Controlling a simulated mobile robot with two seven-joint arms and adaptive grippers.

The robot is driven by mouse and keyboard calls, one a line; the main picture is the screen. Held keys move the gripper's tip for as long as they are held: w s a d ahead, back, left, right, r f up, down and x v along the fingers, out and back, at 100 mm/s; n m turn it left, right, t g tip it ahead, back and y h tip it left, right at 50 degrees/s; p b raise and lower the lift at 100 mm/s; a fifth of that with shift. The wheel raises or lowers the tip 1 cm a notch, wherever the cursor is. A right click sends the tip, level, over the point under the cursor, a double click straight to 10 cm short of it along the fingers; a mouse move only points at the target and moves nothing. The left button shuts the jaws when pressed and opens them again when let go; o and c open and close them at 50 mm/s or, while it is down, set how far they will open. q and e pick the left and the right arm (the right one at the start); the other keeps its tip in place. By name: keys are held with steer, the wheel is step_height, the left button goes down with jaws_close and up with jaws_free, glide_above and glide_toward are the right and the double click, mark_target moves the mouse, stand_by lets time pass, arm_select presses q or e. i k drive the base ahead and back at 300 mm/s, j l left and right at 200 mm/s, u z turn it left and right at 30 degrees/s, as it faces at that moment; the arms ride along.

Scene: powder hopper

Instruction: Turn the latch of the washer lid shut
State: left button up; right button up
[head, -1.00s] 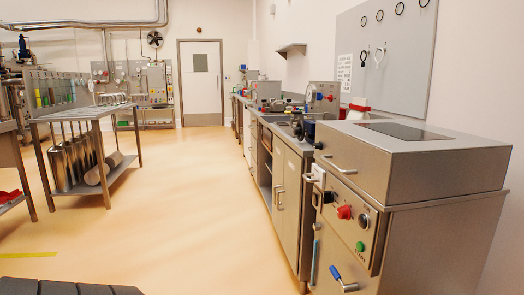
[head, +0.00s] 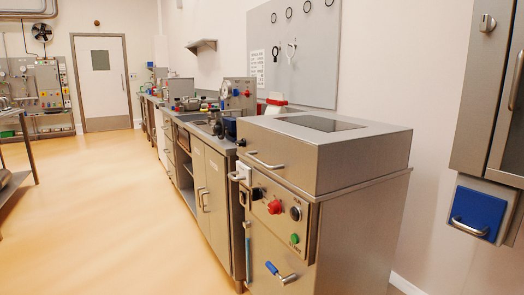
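The washer is a steel cabinet (head: 358,222) at the middle right in the head view. Its lid (head: 345,163) lies down on the body and has a dark window (head: 321,123) on top. A bar handle (head: 265,162) is on the lid's front. A small pale fitting with a metal loop (head: 240,174) sits at the front left corner below the lid; I cannot tell whether it is the latch or how it is turned. A lever with a blue grip (head: 280,272) is low on the front. Neither gripper is in view.
The front panel has a red knob (head: 274,207) and a green button (head: 294,239). A counter with cabinets (head: 208,185) runs back along the wall. A wall cabinet with a blue drawer front (head: 478,214) is at the right. The floor (head: 110,210) at left is clear.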

mark_target(241, 143)
steer(key=i+j, duration=0.15)
steer(key=j, duration=0.2)
steer(key=i+j+z, duration=0.1)
steer(key=j, duration=0.25)
steer(key=i+j, duration=0.2)
steer(key=j, duration=0.2)
steer(key=i+j+z, duration=0.1)
steer(key=j, duration=0.25)
steer(key=i, duration=0.05)
